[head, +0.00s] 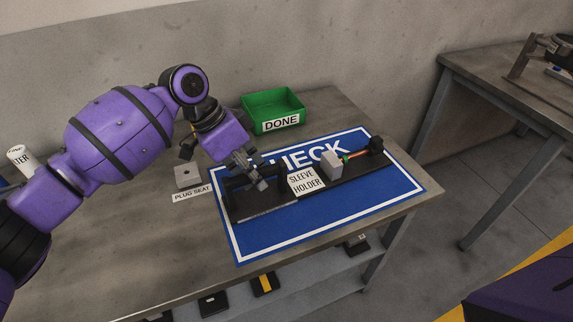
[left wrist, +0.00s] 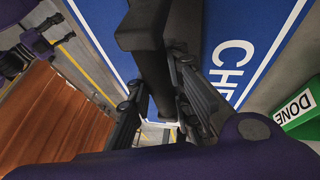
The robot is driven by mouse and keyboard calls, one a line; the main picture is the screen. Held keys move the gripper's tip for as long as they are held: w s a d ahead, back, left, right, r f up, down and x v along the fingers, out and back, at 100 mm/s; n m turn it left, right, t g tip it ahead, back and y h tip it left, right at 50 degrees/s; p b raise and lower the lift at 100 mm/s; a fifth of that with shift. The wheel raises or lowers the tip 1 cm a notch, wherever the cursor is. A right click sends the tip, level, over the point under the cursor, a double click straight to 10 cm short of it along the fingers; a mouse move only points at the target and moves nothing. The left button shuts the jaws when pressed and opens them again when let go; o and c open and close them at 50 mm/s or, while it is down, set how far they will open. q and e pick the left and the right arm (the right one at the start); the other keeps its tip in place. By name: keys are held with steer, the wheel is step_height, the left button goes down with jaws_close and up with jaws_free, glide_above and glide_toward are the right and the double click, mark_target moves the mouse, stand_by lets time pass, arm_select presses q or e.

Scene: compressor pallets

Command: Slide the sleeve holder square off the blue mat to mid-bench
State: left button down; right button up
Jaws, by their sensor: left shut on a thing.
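The sleeve holder (head: 345,181) is a long black base with a white label. It lies on the blue mat (head: 315,222), running from the mat's left side to its right side. A grey block (head: 331,164) and a thin orange-and-green piece (head: 356,154) are on its right half. My left gripper (head: 256,173) is at the holder's left end, shut on its raised black bar. In the left wrist view the dark bar (left wrist: 150,65) runs between the fingers (left wrist: 163,108). The fingers hide part of that end.
A green bin labelled DONE (head: 273,112) stands behind the mat. A grey plug seat (head: 187,176) with its label sits left of the mat. The bench (head: 150,240) is bare at front left. A second table (head: 490,65) stands at the right, across a floor gap.

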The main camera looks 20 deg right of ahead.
mark_target(238, 180)
arm_select(q)
steer(key=shift+a+r, duration=0.15)
steer(key=shift+a, duration=0.4)
steer(key=a+p, duration=0.1)
steer(key=a, duration=0.1)
steer(key=shift+a+p, duration=0.3)
steer(key=shift+a, duration=0.05)
steer(key=a+p, duration=0.1)
steer(key=a, duration=0.4)
steer(key=shift+p, duration=0.4)
steer(key=a+p, duration=0.1)
steer(key=a, duration=0.4)
steer(key=a+p, duration=0.1)
steer(key=a, duration=0.9)
steer(key=shift+s+a+f+p, duration=0.1)
steer(key=shift+s+f+p, duration=0.15)
steer(key=shift+f+p, duration=0.15)
steer(key=shift+a, duration=0.85)
arm_select(e)
step_height(238, 180, up, 6)
steer(key=w, duration=0.2)
steer(key=shift+d+r+t, duration=0.15)
steer(key=shift+r+t, duration=0.1)
steer(key=shift+t, duration=0.15)
arm_select(q)
steer(key=shift+s, duration=0.1)
